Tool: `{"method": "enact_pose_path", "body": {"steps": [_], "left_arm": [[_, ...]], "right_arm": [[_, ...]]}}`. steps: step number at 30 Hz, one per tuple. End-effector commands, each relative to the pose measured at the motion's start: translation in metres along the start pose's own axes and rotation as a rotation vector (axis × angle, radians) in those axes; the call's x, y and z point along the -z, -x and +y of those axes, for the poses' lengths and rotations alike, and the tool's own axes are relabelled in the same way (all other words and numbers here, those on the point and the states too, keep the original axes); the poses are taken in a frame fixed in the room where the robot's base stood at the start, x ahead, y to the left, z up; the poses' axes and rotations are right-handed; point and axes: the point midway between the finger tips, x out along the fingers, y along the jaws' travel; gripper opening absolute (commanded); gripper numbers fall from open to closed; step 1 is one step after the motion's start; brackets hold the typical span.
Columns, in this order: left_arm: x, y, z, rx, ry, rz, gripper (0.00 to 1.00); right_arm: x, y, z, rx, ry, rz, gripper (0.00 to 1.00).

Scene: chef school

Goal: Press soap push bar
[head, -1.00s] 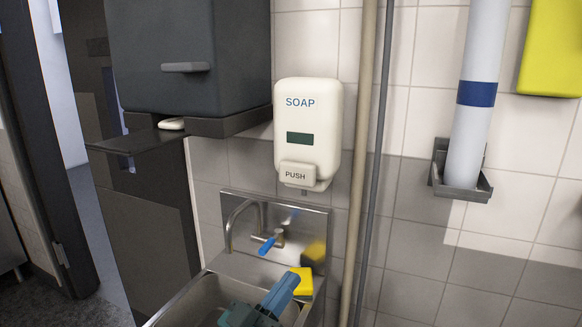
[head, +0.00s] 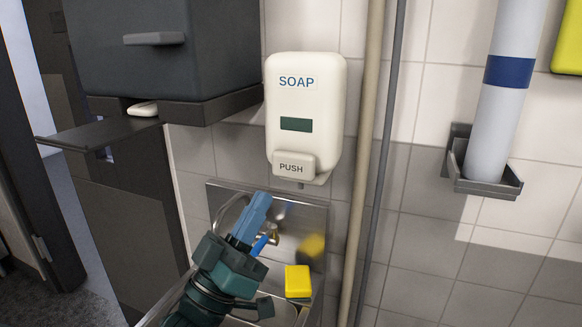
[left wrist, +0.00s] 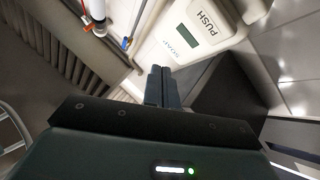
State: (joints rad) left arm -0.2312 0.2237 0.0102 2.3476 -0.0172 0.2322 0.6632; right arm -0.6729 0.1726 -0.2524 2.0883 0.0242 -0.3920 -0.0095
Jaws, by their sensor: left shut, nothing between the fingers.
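The white soap dispenser (head: 306,105) hangs on the tiled wall above the sink. Its push bar (head: 294,165), marked PUSH, sits at the bottom front. My left gripper (head: 256,212) is shut and empty, pointing up, below and a little left of the push bar, with a gap between them. In the left wrist view the gripper fingers (left wrist: 161,76) are shut together, and the dispenser (left wrist: 190,38) is beyond them, turned round, with its push bar (left wrist: 212,22) at upper right. My right gripper is not in view.
A steel sink (head: 318,225) with a tap is behind my left gripper, and a yellow sponge (head: 298,281) lies at its right. A dark cabinet (head: 160,50) with a shelf (head: 98,127) is at the left. Vertical pipes (head: 362,150) run right of the dispenser.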

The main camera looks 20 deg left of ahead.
Motion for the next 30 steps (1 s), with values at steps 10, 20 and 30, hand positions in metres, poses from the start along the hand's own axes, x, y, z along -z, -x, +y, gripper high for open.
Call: {"method": "enact_pose_path", "body": {"steps": [10, 20, 30], "left_arm": [[-0.018, -0.025, -0.018, -0.001, -0.003, 0.001, 0.0], [-0.039, -0.053, -0.039, 0.0, 0.0, -0.001, 0.0], [-0.045, -0.061, -0.044, 0.0, 0.0, -0.001, 0.0]], "right_arm": [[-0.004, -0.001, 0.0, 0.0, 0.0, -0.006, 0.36], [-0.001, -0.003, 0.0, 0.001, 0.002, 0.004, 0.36], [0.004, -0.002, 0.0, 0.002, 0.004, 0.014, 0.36]]}}
